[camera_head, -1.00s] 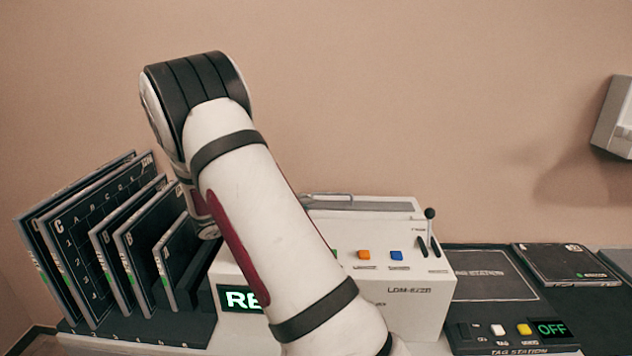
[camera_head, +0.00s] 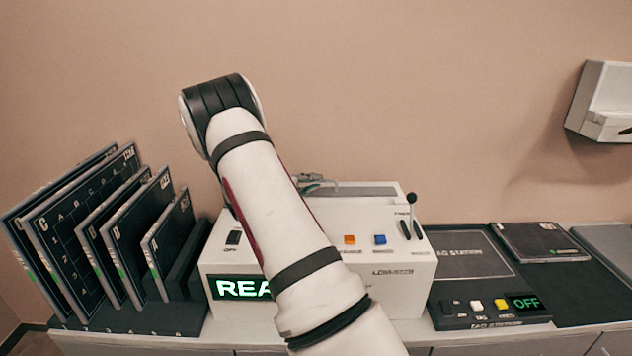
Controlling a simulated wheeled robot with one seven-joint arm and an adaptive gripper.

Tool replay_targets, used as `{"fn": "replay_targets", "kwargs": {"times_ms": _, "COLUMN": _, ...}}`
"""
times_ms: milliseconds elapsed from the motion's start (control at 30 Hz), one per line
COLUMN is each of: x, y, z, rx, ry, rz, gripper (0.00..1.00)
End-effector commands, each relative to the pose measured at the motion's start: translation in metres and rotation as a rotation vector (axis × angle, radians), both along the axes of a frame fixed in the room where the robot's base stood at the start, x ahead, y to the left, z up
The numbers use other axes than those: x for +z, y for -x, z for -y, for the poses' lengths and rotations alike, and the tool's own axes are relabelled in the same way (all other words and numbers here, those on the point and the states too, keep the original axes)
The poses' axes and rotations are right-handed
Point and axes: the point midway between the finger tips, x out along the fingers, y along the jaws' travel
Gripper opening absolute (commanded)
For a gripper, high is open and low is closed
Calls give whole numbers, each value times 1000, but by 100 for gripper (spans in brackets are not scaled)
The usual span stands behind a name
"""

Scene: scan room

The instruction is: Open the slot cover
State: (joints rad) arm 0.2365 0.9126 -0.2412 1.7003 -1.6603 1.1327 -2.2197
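The white scanner box (camera_head: 405,285) stands on the counter, with a lit green display partly covered by my arm. On its top rear lies a flat grey cover (camera_head: 370,189), which looks down. A small grey-green shape (camera_head: 318,182) shows at the cover's left end, beside my arm; I cannot tell whether it is the cover's handle, part of my gripper, or both. My arm crosses in front of the box and hides most or all of my gripper. Whether its fingers are open or touching the cover is hidden.
The box has an orange button (camera_head: 349,240), a blue button (camera_head: 380,240) and a black-knobbed lever (camera_head: 411,200). A rack of upright dark cassettes (camera_head: 75,235) stands left. A wall holder hangs right.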

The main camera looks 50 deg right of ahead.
Motion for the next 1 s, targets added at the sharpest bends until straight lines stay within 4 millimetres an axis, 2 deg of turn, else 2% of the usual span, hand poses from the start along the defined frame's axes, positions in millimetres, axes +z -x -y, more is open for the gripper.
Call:
{"fn": "replay_targets", "kwargs": {"times_ms": 200, "x": -2, "y": 1, "z": 15, "rx": 0, "ry": -1, "rz": 1, "gripper": 16}}
{"fn": "replay_targets", "kwargs": {"times_ms": 500, "x": -3, "y": 1, "z": 17, "rx": 1, "ry": 0, "rz": 1, "gripper": 16}}
{"fn": "replay_targets", "kwargs": {"times_ms": 567, "x": -3, "y": 1, "z": 17, "rx": 1, "ry": 0, "rz": 1, "gripper": 3}}
{"fn": "replay_targets", "kwargs": {"times_ms": 600, "x": -3, "y": 1, "z": 17, "rx": 1, "ry": -1, "rz": 1, "gripper": 0}}
{"fn": "replay_targets", "kwargs": {"times_ms": 867, "x": -3, "y": 1, "z": 18, "rx": 0, "ry": -1, "rz": 1, "gripper": 0}}
{"fn": "replay_targets", "kwargs": {"times_ms": 1000, "x": -5, "y": -7, "z": 25, "rx": 0, "ry": 0, "rz": 2, "gripper": 0}}
